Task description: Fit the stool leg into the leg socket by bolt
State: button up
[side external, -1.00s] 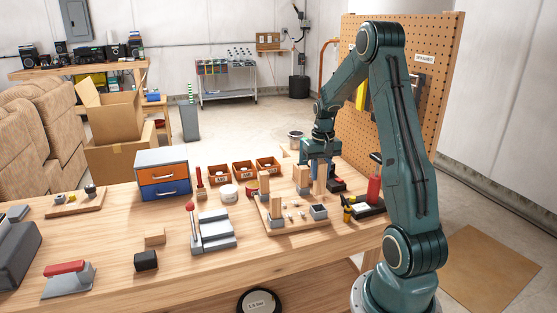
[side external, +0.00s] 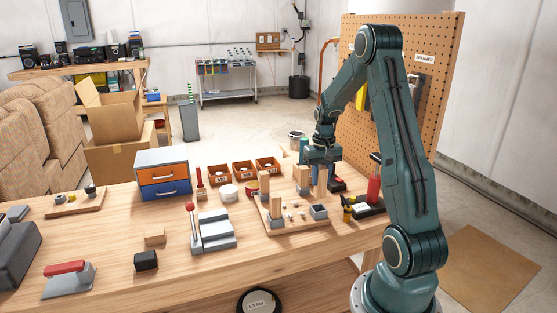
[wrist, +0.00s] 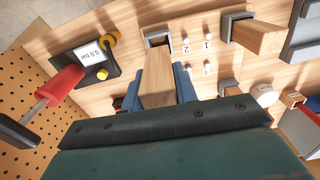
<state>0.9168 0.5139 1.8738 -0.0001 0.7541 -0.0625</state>
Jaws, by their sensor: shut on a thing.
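My gripper (side external: 320,163) is shut on a square wooden stool leg (side external: 319,182), held roughly upright over the right side of a wooden board (side external: 297,228). In the wrist view the leg (wrist: 157,78) sits between my blue fingers (wrist: 160,90). A grey square leg socket (side external: 318,212) stands at the board's front right corner. It also shows in the wrist view (wrist: 157,37), just beyond the leg's far end. Whether the leg touches it is unclear.
A pump with a red cylinder (side external: 374,187) and gauge stands close right of the board. A third wooden block (side external: 302,178) stands at the board's back. A grey stepped fixture (side external: 213,231) and drawer box (side external: 162,175) are left.

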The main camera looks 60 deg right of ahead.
aim_at(320, 195)
jog(key=shift+f, duration=1.6)
jog(key=shift+f, duration=2.15)
dwell(2.4)
dwell(0.8)
jog(key=o, duration=0.8)
jog(key=shift+c, duration=0.2)
jog(key=shift+r, duration=0.15)
